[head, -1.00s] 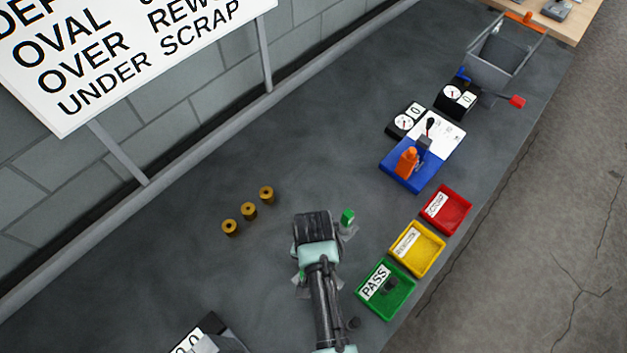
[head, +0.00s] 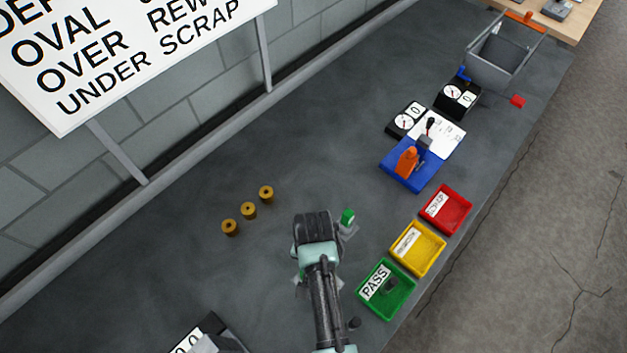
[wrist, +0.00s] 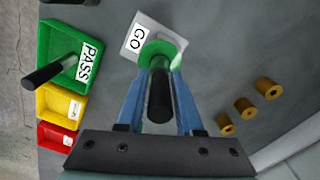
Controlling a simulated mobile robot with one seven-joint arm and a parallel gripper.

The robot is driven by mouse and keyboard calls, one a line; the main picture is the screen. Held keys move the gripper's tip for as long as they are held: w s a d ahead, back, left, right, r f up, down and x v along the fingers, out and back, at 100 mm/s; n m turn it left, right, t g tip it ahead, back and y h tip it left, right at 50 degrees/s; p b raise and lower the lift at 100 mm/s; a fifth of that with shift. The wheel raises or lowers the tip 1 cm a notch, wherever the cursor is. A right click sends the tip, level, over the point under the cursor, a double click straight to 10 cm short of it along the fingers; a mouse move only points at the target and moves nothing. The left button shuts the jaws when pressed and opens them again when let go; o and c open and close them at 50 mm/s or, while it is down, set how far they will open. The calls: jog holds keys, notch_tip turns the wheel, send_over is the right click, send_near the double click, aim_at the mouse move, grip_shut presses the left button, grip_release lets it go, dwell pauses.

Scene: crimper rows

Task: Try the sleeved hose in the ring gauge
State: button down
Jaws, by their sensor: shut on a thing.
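My gripper (wrist: 160,105) has blue fingers shut on a black hose (wrist: 160,96). The hose points away from the wrist camera, and its far end meets the green ring of the gauge marked GO (wrist: 138,38). I cannot tell how deep it sits in the ring. Any sleeve on that end is hidden.
Green PASS (head: 384,312), yellow (head: 418,268) and red (head: 445,226) trays line the right edge. A black hose (wrist: 52,72) is in the PASS tray. Several brass sleeves (head: 249,210) stand left. A blue press with an orange handle (head: 410,178) and dial gauges (head: 456,97) are farther back.

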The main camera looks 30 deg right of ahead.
jog(key=shift+r, duration=0.15)
jog(key=shift+r+p, duration=1.3)
jog(key=shift+p, duration=0.1)
jog(key=shift+r, duration=1.3)
